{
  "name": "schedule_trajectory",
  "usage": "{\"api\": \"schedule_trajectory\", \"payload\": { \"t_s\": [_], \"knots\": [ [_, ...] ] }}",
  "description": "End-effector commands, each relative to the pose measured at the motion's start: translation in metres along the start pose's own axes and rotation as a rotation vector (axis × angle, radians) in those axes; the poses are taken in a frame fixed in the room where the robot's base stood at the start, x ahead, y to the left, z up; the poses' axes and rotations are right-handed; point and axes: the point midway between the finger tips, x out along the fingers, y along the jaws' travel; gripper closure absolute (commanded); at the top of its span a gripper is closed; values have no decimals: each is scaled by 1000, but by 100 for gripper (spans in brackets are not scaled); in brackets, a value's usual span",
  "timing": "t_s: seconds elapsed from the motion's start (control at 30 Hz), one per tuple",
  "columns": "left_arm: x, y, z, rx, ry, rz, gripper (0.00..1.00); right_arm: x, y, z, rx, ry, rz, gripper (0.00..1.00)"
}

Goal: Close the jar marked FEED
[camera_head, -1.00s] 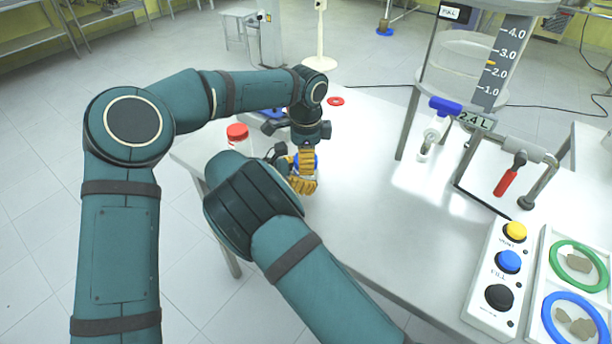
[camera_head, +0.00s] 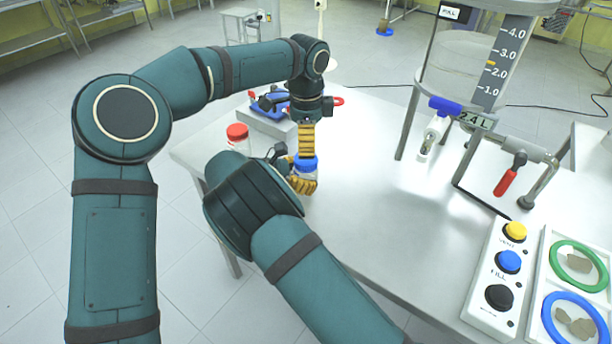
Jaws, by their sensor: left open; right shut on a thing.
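A small clear jar with a blue lid (camera_head: 306,162) is near the left edge of the white table. The lid appears to sit on top of the jar, but I cannot tell if it is tight. My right gripper (camera_head: 303,184) is shut on the jar body, its yellow fingers around it low down. My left gripper (camera_head: 306,152) is open and points down just over the blue lid; I cannot tell if its yellow fingers touch it. A second jar with a red lid (camera_head: 237,131) stands to the left, partly behind my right arm. No FEED mark is readable on either jar.
A glass reactor (camera_head: 462,75) on legs, a button box (camera_head: 494,288) and a tray with rings (camera_head: 541,250) stand right. The middle of the table is clear.

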Motion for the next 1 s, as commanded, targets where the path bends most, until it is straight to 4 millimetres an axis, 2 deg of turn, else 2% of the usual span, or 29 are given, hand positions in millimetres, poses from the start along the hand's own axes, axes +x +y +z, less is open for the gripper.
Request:
{"api": "schedule_trajectory", "payload": {
  "t_s": [0.1, 0.3, 0.47, 0.73, 0.77, 0.8, 0.83, 1.0],
  "knots": [
    [-25, 0, 0, 0, -1, -3, 8, 0, 0, 0, 0, 0, 0, 100],
    [-51, 0, 0, 1, -1, 0, 8, 0, 0, 0, 0, 0, 0, 100],
    [-59, 0, 0, 1, -1, 1, 8, 0, 0, 0, 0, 0, 0, 100],
    [-60, 0, 0, 1, -1, 1, 8, 0, 0, 0, 0, 0, 0, 100],
    [-60, 0, 0, 1, -1, 1, 8, 0, 0, 0, 0, 0, 0, 21],
    [-60, 0, 0, 1, -1, 1, 8, 0, 0, 0, 0, 0, 0, 7],
    [-60, 0, 0, 1, -1, 1, 8, 0, 0, 0, 0, 0, 0, 0],
    [-59, 0, 0, 1, -1, 1, 8, 0, 0, 0, 0, 0, 0, 0]
  ]
}}
